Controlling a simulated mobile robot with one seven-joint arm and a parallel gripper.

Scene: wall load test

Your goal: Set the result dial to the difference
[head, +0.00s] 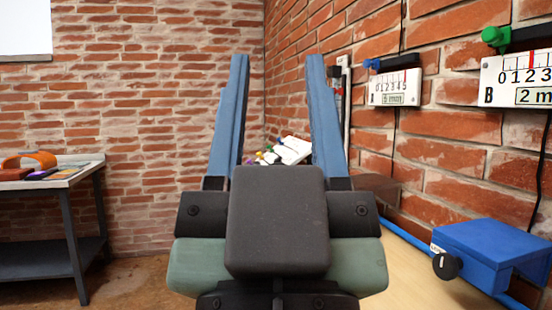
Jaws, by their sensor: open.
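My gripper (278,60) is open, with its two blue fingers apart and nothing seen between the tips. Gauge A (395,88) is a white plate on the brick wall to the right of the fingers. It has a number scale, a red mark and a small label that seems to read 5 mm. Gauge B (520,82) is nearer, cut off at the right edge, with its red mark near 2 and a label reading 2 mm. A white tilted panel (292,150) with small coloured parts shows beyond the fingers, partly hidden. I cannot tell which thing is the result dial.
A blue box (492,248) with a black knob (446,266) sits at lower right by the wall. A pale wooden surface (415,280) lies beside my gripper. A dark bench (52,185) with an orange item (38,158) stands left. The floor between is clear.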

